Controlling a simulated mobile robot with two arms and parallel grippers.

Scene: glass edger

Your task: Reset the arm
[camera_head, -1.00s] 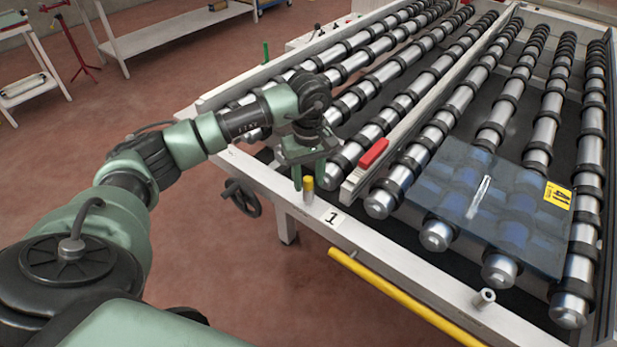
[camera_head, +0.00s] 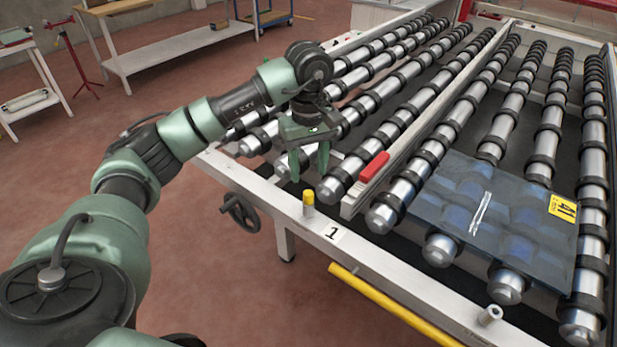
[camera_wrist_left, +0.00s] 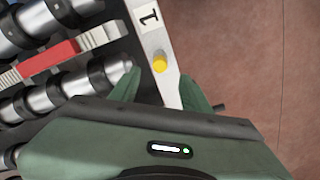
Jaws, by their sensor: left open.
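My left arm comes in from the left in the head view. Its left gripper (camera_head: 308,166) points down over the near left corner of the roller table (camera_head: 262,190), behind the yellow-topped peg (camera_head: 308,203). The fingers are apart with nothing between them. In the left wrist view the open fingers (camera_wrist_left: 160,92) show at either side, with the yellow peg (camera_wrist_left: 160,62) beyond them. My right gripper is not in view.
A dark glass sheet (camera_head: 520,215) with a yellow label lies on the rollers at the right. A red block (camera_head: 374,167) sits on the rail. A handwheel (camera_head: 240,212) and a yellow bar (camera_head: 390,305) stick out from the table. Open floor lies left.

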